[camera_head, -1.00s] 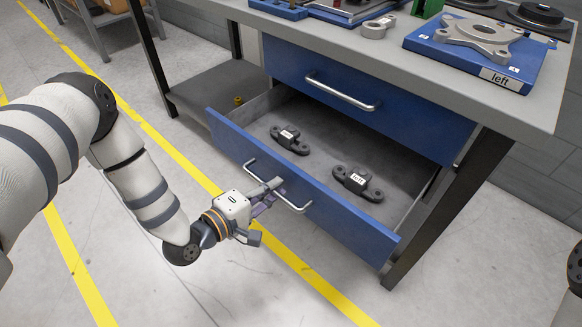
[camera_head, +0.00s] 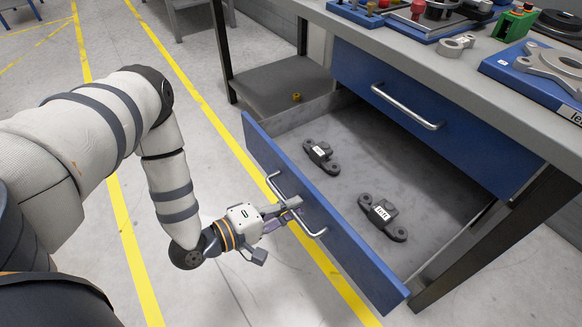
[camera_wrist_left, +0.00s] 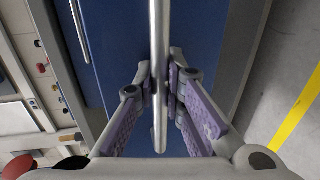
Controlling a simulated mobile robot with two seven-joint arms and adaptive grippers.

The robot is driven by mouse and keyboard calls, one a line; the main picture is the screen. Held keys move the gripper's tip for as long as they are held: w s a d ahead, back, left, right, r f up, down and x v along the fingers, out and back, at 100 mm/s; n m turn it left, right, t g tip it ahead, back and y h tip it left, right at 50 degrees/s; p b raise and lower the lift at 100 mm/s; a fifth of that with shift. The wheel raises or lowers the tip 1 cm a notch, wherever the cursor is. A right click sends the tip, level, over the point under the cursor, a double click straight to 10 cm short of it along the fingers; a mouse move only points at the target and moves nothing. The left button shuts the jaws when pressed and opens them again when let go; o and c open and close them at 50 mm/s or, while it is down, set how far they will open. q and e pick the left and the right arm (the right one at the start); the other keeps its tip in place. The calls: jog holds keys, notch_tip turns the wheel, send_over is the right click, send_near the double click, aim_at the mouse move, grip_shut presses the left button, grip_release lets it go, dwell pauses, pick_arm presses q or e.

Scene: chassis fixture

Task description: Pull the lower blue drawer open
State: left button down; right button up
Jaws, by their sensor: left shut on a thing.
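The lower blue drawer (camera_head: 352,252) stands well out from the bench, and its grey inside shows. Two dark brackets with white labels lie in it, one (camera_head: 321,156) toward the left and one (camera_head: 383,217) toward the right. My left gripper (camera_head: 290,208) is at the drawer's front, shut on its bar handle (camera_head: 311,233). In the left wrist view the handle (camera_wrist_left: 158,60) runs between the two purple-padded fingers (camera_wrist_left: 160,90). The upper blue drawer (camera_head: 440,140) with its own bar handle (camera_head: 407,106) is shut. My right gripper is not in view.
The grey bench top (camera_head: 440,60) carries a blue tray (camera_head: 520,78) with a grey casting and other parts at the right. A low grey shelf (camera_head: 275,90) with a small yellow part (camera_head: 296,97) is left of the drawer. The floor in front is clear.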

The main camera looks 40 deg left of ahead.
pick_arm(q)
jog(key=c, duration=1.9)
grip_release()
jog(key=shift+c, duration=0.2)
jog(key=v, duration=1.2)
